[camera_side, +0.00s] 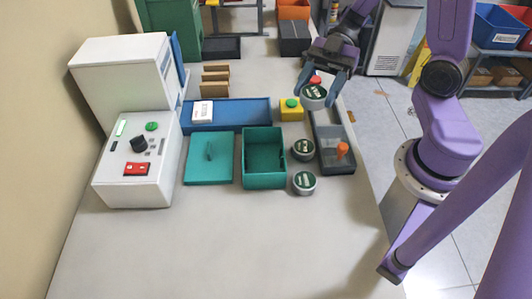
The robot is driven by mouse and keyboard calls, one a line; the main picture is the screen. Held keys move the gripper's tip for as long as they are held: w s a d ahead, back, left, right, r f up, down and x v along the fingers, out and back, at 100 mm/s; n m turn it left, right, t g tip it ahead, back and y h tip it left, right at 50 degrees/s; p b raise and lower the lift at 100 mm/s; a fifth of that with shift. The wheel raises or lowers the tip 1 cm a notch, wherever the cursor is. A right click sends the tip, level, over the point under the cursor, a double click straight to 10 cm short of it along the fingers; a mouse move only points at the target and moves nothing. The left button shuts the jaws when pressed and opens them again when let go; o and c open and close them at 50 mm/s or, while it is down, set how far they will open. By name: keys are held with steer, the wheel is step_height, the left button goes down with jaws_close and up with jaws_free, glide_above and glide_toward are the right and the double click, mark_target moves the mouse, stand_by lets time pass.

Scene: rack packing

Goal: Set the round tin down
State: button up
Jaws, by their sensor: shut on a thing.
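My gripper (320,88) is shut on a round tin (314,97) with a dark green and white lid. The tin is held near the far end of the dark grey tray (347,160); I cannot tell its exact height above the surface. Two similar round tins stand on the table to the right of the green box: one (303,149) further back and one (304,183) nearer. The open green box (249,181) looks empty. A small red thing (316,79) shows behind the held tin.
A green lid (207,173) lies left of the box. A blue tray (240,112) with a white box (203,111) lies behind, beside a yellow block with a green button (292,105). An orange peg (342,150) stands in the grey tray. The front table is clear.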

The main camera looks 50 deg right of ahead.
mark_target(317, 100)
steer(key=s+a+r+n+g+h, duration=0.1)
steer(key=s+a+r+n+g, duration=0.1)
steer(key=s, duration=0.4)
steer(key=shift+w+a+f, duration=0.3)
steer(key=shift+w+f, duration=0.05)
steer(key=shift+w, duration=0.25)
steer(key=shift+w+a+f, duration=0.25)
steer(key=shift+w+f, duration=0.15)
steer(key=shift+w, duration=0.25)
steer(key=shift+w+a+f, duration=0.3)
steer(key=shift+w+f, duration=0.05)
steer(key=shift+w, duration=0.25)
steer(key=shift+w+a+f, duration=0.75)
steer(key=shift+w+f, duration=0.7)
steer(key=shift+f, duration=0.4)
steer(key=shift+w+a+f, duration=0.7)
steer(key=shift+w+f, duration=0.75)
steer(key=shift+f, duration=0.4)
steer(key=shift+w+a+f, duration=0.75)
steer(key=shift+w+f, duration=0.7)
steer(key=shift+f, duration=0.4)
steer(key=shift+f, duration=0.6)
steer(key=o, duration=1.1)
steer(key=shift+d, duration=0.1)
